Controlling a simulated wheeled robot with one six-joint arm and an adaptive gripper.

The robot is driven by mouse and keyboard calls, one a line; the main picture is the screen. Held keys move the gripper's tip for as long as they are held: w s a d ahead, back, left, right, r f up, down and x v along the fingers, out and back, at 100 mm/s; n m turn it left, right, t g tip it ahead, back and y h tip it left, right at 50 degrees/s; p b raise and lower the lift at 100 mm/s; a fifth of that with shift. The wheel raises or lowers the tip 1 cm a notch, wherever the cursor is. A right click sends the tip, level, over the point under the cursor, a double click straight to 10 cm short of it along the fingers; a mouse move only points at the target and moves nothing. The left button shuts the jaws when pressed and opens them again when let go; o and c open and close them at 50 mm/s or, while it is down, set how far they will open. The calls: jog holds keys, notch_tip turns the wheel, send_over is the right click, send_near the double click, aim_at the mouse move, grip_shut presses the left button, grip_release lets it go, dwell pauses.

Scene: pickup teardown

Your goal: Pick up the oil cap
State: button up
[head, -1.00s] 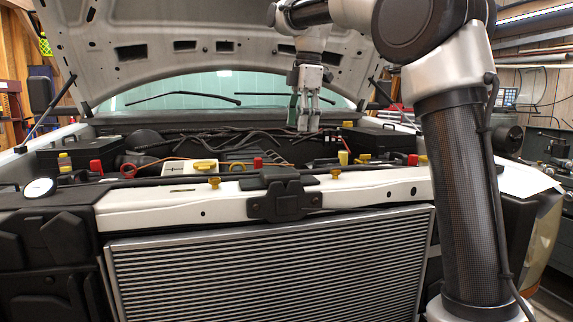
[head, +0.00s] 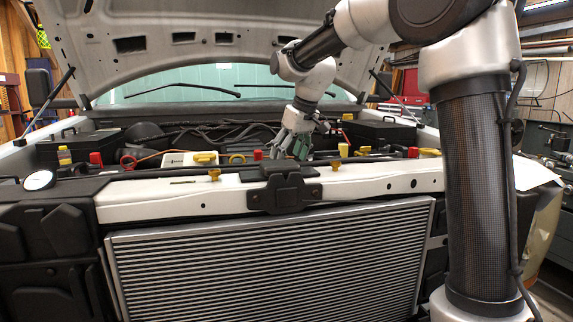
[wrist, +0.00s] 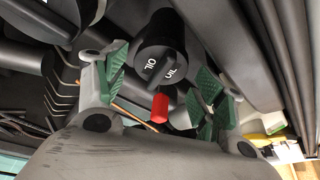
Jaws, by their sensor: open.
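The oil cap (wrist: 163,50) is a black round cap with white OIL lettering and a raised ridge across its face. In the wrist view it shows ahead of my gripper (wrist: 158,78), between the two green-padded fingers as seen there. The fingers are spread apart and empty; I cannot tell how far the cap is beyond them. In the head view my gripper (head: 291,145) is low over the engine bay, tilted down to the left, behind the front crossmember. I cannot make out the oil cap in the head view.
A red piece (wrist: 160,107) shows just below the cap in the wrist view. Dark hoses and bars crowd around it. In the head view, the raised hood (head: 215,22) hangs above, and the crossmember (head: 150,205) lies in front. A yellow cap (head: 205,158) is left of the gripper.

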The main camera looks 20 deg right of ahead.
jog(key=shift+x, duration=1)
jog(key=c, duration=0.7)
jog(key=shift+c, duration=0.2)
